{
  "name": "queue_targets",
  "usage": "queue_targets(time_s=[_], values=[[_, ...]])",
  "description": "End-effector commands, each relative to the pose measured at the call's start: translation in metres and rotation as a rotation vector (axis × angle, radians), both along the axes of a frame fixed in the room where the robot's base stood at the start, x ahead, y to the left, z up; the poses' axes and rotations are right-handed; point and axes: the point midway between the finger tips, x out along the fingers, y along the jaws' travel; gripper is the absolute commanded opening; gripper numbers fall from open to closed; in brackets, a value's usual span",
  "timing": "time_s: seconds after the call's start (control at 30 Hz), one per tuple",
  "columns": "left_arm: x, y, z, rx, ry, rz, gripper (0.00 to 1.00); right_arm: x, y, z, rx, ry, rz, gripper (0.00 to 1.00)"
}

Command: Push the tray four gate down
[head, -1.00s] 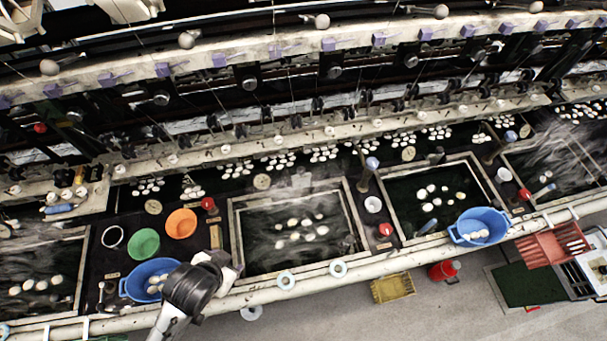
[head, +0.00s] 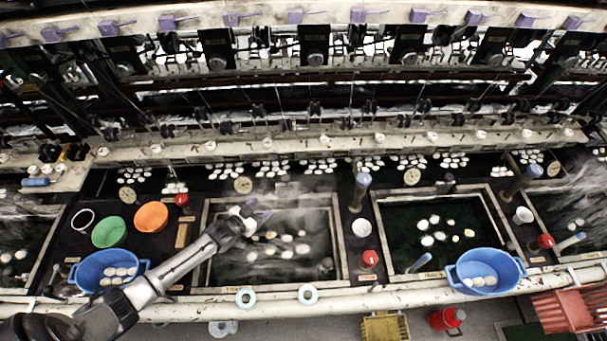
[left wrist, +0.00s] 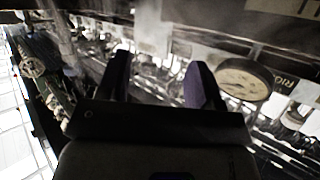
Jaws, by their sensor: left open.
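My left gripper (head: 257,214) is over the steaming middle basin (head: 338,240), its arm reaching in from the lower left. In the left wrist view its two fingers (left wrist: 160,82) are spread apart with nothing between them. A row of purple levers (head: 296,17) runs along the pale upper rail, well beyond the gripper. I cannot tell which part is the tray four gate; no readable number marks it. A round dial (left wrist: 245,80) shows right of the fingers in the left wrist view, apart from them. My right gripper is not in view.
Blue tubs with white cocoons stand at left (head: 82,272) and right (head: 511,266). Green (head: 109,232) and orange (head: 151,217) bowls sit left of the basin. A pale ledge (head: 240,147) with small knobs and fine threads runs behind the basins.

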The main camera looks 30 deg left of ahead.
Motion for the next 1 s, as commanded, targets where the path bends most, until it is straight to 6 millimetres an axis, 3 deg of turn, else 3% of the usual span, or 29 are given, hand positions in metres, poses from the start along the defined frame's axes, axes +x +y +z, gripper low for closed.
queue_targets(time_s=[0.2, 0.33, 0.57, 1.0], values=[[0.008, -0.006, 0.04, -0.083, -0.254, -0.023, 0.59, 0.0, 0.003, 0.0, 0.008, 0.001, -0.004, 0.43], [0.009, -0.008, 0.052, -0.103, -0.326, -0.033, 0.59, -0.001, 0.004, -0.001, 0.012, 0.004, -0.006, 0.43], [0.029, -0.011, 0.053, -0.118, -0.351, -0.036, 0.59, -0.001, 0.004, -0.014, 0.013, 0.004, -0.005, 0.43], [0.108, -0.022, 0.051, -0.117, -0.35, -0.036, 0.59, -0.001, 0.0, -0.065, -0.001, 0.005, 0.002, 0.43]])
